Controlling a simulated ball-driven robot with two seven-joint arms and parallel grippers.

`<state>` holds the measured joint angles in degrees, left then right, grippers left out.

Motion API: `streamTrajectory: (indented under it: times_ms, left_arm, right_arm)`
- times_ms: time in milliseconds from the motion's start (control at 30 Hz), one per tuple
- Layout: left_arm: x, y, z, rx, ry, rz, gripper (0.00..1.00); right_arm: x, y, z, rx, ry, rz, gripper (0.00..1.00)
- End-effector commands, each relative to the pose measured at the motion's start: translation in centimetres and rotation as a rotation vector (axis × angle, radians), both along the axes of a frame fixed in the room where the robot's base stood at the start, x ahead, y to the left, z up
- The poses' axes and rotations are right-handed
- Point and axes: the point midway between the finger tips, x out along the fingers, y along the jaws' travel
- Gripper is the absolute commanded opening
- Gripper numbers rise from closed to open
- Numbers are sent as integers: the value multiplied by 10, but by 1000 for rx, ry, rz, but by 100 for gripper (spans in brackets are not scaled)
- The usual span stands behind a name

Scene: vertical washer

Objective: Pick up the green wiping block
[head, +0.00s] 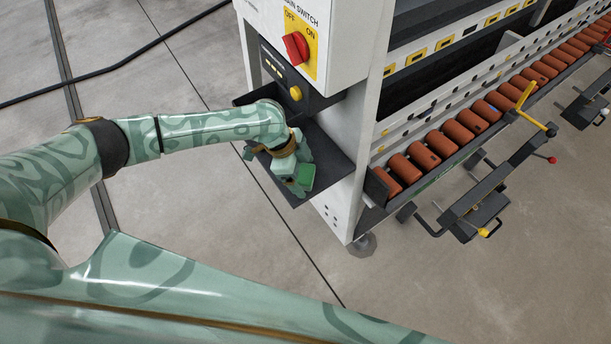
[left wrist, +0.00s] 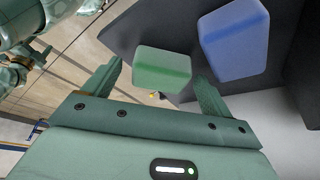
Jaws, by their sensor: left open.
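The green wiping block (left wrist: 161,70) lies on a dark shelf (head: 330,160) on the side of the washer. In the left wrist view it sits just beyond and between the fingertips of my left gripper (left wrist: 158,85), which is open and empty. In the head view my left gripper (head: 291,172) is over the shelf, with the green block (head: 305,176) beside its fingers and partly hidden by them. I cannot tell from these views whether a finger touches the block.
A blue block (left wrist: 235,40) lies close to the right of the green one in the wrist view. A control panel with a red main switch (head: 295,48) and a yellow button (head: 296,93) rises behind the shelf. A row of orange rollers (head: 424,155) runs to the right.

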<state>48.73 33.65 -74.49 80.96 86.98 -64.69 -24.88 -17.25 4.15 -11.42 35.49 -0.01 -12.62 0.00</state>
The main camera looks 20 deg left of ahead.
Motion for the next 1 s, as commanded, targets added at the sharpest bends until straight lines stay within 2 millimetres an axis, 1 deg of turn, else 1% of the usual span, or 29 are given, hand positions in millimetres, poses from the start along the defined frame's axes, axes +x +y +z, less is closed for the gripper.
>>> streamTrajectory:
  times_ms: [167, 200, 267, 300, 367, 633, 767, 867, 967, 1000]
  left_arm:
    - [1, -1, 0, -1, -2, 0, 85]
    - [1, 0, 1, -1, -2, 0, 79]
    - [1, 0, 1, -1, -2, 0, 62]
    - [1, 0, 1, -1, -2, 1, 51]
    - [1, 0, 1, -1, -2, 1, 36]
    - [1, 0, 1, -1, -2, 1, 36]
    - [1, 0, 7, -1, -3, 1, 36]
    - [1, 0, 19, -2, -5, 1, 36]
    - [2, 0, 38, -1, -6, 1, 36]
    - [-5, -4, 46, -3, -6, -3, 36]
  right_arm:
    - [1, -1, 0, -1, -1, 1, 62]
    - [1, -1, 0, -2, -2, 1, 62]
    - [1, -2, 0, -3, -2, 2, 62]
    - [1, -3, 0, -4, -2, 2, 62]
    - [1, -4, 0, -5, -3, 3, 62]
    - [2, -7, 1, -8, -3, 5, 62]
    - [3, -7, 4, -8, -5, 5, 62]
    - [4, -7, 9, -9, -9, 5, 62]
    - [7, -7, 18, -8, -14, 5, 62]
    - [8, -7, 23, -8, -17, 5, 62]
